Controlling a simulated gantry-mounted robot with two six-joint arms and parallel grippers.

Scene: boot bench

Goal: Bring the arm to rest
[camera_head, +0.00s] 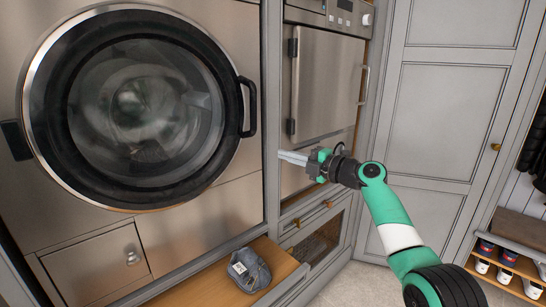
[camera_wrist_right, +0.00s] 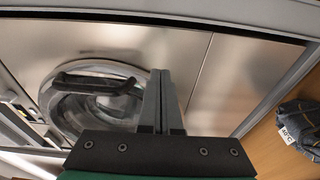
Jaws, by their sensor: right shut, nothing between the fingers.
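My right gripper (camera_head: 294,157) is in front of the cabinet column right of the washer, its fingers pointing left. It is shut and empty; the closed fingers also show in the right wrist view (camera_wrist_right: 160,103). My green right arm reaches in from the lower right. My left gripper is not in view.
The washer's round door (camera_head: 140,105) is shut, with a black handle (camera_head: 247,107) on its right. A dark folded garment (camera_head: 248,270) with a white label lies on the wooden bench (camera_head: 190,290). A steel appliance door (camera_head: 328,85) stands behind my gripper. Shoes (camera_head: 485,265) sit on shelves at right.

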